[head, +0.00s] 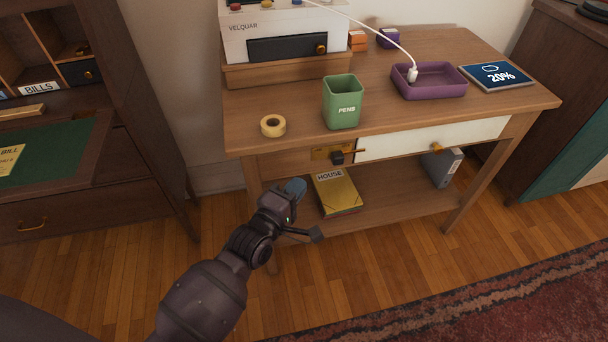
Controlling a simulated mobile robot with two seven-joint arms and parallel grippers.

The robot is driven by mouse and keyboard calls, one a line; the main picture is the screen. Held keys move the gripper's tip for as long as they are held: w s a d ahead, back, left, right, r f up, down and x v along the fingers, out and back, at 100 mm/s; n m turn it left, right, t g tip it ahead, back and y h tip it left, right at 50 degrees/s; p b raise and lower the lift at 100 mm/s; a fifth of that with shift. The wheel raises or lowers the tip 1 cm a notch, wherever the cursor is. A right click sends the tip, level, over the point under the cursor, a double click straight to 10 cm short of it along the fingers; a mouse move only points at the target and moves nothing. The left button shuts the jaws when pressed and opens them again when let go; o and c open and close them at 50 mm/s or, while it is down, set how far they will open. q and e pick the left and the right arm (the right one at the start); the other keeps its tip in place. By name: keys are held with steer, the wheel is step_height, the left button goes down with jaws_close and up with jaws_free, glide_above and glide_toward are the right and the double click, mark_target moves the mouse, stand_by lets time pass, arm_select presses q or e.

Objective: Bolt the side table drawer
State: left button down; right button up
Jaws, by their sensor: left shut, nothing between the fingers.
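The side table (300,160) stands in front of me. Its drawer (400,143) has a white front with a brass knob (437,149) and looks about flush with the frame. Left of the drawer is a brass bolt plate (321,154) with a dark bolt handle (337,158). A thin rod runs right from it to the drawer's left edge; I cannot tell whether it is fully across. My left gripper (296,188) is shut and empty, below and left of the bolt, apart from it. My right gripper is not in view.
A green pen cup (342,104), tape roll (273,125), purple tray (428,81) and tablet (495,76) sit on the tabletop. A yellow HOUSE folder (337,193) and grey binder (441,168) are on the lower shelf. A desk (60,190) stands left.

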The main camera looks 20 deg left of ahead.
arm_select(q)
steer(key=shift+s+a+p, duration=0.2)
steer(key=shift+s+a, duration=0.05)
steer(key=shift+s, duration=0.85)
steer(key=shift+s+a+p, duration=0.15)
steer(key=shift+s+a, duration=0.05)
steer(key=shift+s, duration=0.9)
steer(key=shift+a, duration=0.15)
